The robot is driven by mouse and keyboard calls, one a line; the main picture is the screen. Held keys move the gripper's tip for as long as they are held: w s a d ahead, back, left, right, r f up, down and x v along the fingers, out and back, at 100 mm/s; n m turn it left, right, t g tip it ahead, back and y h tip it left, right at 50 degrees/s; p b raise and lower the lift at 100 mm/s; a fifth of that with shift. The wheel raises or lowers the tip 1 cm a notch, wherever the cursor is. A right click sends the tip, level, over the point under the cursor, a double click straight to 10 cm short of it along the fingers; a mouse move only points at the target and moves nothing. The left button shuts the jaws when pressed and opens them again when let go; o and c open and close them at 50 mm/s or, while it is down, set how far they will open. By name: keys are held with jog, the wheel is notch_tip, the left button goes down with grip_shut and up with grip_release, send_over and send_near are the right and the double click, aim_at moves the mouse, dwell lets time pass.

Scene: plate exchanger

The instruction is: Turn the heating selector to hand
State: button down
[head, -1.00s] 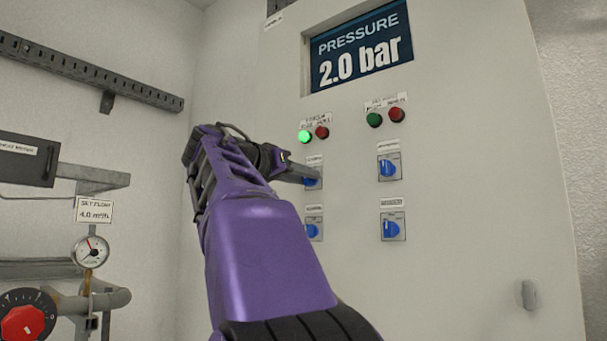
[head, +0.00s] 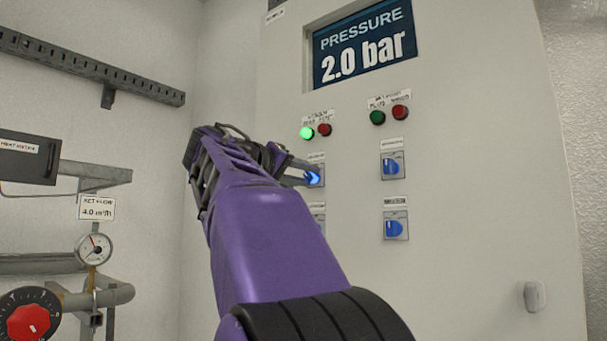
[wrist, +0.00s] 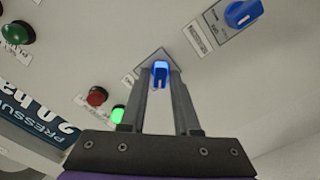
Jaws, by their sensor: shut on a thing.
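The upper left selector on the panel has a blue knob (head: 314,178) on a grey plate, below the left pair of lamps. My gripper (head: 306,177) reaches it from the left and is shut on this knob. In the wrist view the two fingers stand on either side of the knob (wrist: 160,70), which looks bright blue. The finger tips and the arm hide part of its plate, so its exact pointing direction is hard to tell. The small label above it is too blurred to read, so I cannot confirm that it is the heating selector.
Upper right (head: 393,166) and lower right (head: 396,226) selectors are free. My arm covers most of the lower left selector. A green lamp (head: 306,133) is lit beside a red one. The display (head: 362,45) reads 2.0 bar. A gauge (head: 94,249) and red dial (head: 28,323) are left.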

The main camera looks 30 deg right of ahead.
dwell(0.3)
jog(key=c, duration=0.8)
grip_release()
jog(key=shift+a, duration=0.1)
jog(key=b+v, duration=0.1)
jog(key=v, duration=1.6)
jog(key=shift+s+a+b, duration=0.1)
jog(key=shift+b, duration=0.25)
jog(key=shift+f, duration=0.1)
